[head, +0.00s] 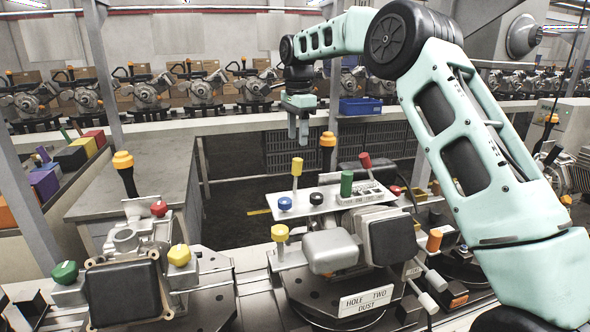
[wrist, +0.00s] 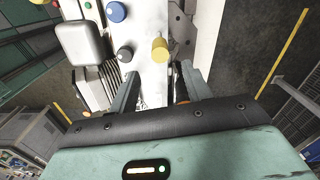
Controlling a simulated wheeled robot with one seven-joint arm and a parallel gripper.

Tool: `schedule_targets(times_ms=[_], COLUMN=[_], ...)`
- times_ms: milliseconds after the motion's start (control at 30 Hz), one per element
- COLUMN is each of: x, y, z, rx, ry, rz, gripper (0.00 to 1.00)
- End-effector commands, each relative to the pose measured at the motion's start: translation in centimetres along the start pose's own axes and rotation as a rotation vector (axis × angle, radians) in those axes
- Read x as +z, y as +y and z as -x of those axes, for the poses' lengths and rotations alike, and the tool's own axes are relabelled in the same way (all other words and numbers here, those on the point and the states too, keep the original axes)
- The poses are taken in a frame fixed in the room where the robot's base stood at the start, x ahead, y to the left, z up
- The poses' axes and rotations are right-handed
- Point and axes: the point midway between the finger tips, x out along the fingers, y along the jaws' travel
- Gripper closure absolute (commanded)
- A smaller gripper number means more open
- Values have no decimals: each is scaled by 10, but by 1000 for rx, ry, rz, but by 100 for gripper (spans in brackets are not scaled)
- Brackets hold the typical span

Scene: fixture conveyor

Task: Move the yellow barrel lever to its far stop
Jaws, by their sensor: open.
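A yellow barrel lever (head: 297,166) stands upright on a thin stem on the white control panel (head: 325,200). In the wrist view its yellow barrel (wrist: 160,48) shows end-on, just beyond my fingertips and roughly in line with the gap between them. My gripper (head: 298,138) points down above the panel. It also shows in the wrist view (wrist: 160,78), open and empty, with clear space between its fingers. It appears apart from the lever. A second yellow-topped lever (head: 280,233) stands lower, in front of the panel. The stop of the lever cannot be made out.
An orange-topped post (head: 327,150) stands close behind. A grey box housing (head: 331,250) sits in front.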

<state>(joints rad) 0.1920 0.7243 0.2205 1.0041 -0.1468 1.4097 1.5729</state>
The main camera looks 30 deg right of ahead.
Motion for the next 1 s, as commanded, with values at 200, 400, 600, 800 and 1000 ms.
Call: schedule_targets(times_ms=[200,400,600,800,1000], x=[0,0,0,0,0], y=[1,1,0,0,0], z=[-44,-82,-107,-116,-117], rx=[5,3,1,-1,-2], ry=[-1,0,1,0,1], rz=[1,3,1,2,2], gripper=[51,51,51,51,51])
